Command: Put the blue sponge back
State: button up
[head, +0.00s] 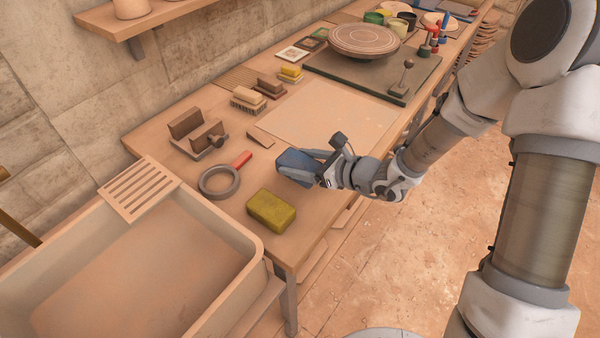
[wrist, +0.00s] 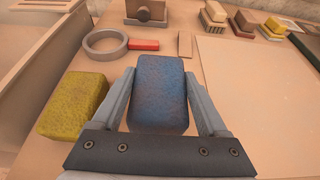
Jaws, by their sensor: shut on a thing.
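The blue sponge (head: 297,165) is held between the fingers of my gripper (head: 318,168), over the front part of the wooden workbench. In the wrist view the blue sponge (wrist: 160,95) fills the space between both fingers of my gripper (wrist: 160,100), which is shut on it. Whether its underside touches the bench is hard to tell. A yellow-green sponge (head: 271,211) lies on the bench to the left of it, also in the wrist view (wrist: 73,104).
A grey ring with a red handle (head: 219,183) lies behind the yellow-green sponge. A sink (head: 150,265) with a slatted rack (head: 140,188) is at left. Brushes (head: 248,98), a pale board (head: 325,115) and a round wheel (head: 364,40) stand farther back. Bare bench lies around the blue sponge.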

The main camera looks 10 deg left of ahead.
jog(key=shift+f, duration=1.75)
jog(key=shift+f+b, duration=0.1)
jog(key=shift+b, duration=0.2)
jog(key=shift+f, duration=0.15)
jog(key=o, duration=1.2)
jog(key=shift+o, duration=0.2)
